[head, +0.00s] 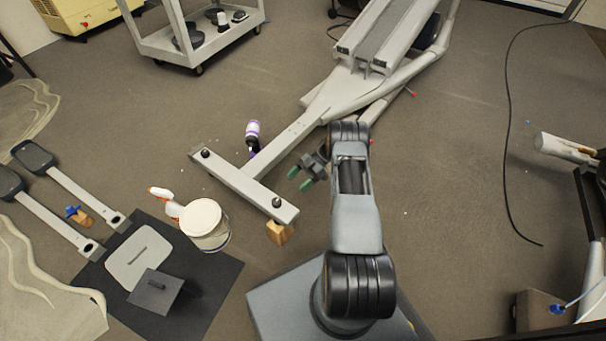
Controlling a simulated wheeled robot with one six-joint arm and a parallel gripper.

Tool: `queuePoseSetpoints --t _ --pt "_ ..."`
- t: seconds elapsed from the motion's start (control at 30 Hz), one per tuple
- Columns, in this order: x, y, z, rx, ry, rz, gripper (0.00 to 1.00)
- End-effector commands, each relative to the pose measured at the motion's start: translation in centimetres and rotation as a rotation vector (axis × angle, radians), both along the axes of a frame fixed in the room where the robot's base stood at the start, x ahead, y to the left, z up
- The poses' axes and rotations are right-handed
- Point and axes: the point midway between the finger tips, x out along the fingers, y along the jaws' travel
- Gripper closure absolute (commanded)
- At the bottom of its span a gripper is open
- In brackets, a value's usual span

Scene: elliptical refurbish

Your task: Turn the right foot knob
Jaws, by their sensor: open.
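The elliptical's grey foot crossbar (240,183) lies slantwise at the centre of the head view. A small black foot knob (277,202) stands upright near its right end, and another black foot knob (205,153) stands near its left end. My gripper (299,179), with green fingertips, is open and appears empty. It is a little up and to the right of the right knob, apart from it in the picture. Its height above the bar is hard to tell. A wooden block (280,232) sits under the right end of the bar.
The elliptical's frame (345,88) runs to the upper right. A purple-and-white bottle (252,129) is behind the bar. A white bucket (205,222) and an orange-topped spray bottle (166,200) stand left, by a dark mat (200,295). A cable (509,120) lies right.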

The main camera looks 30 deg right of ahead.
Motion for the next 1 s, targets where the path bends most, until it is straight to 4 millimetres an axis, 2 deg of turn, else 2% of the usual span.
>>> queuePoseSetpoints --t 0.1,0.27,0.87,0.93,1.0 --pt "0.3 -1.2 0.5 -0.001 -0.002 0.001 0.34" --pt "0.4 -2.1 0.8 -0.001 0.000 0.000 0.34" --pt "0.5 -2.2 1.0 -0.001 -0.001 -0.001 0.34" --pt "0.9 -2.1 1.6 -0.008 -0.016 -0.010 0.34" --pt "2.0 -1.8 3.2 -0.021 -0.051 -0.040 0.34"
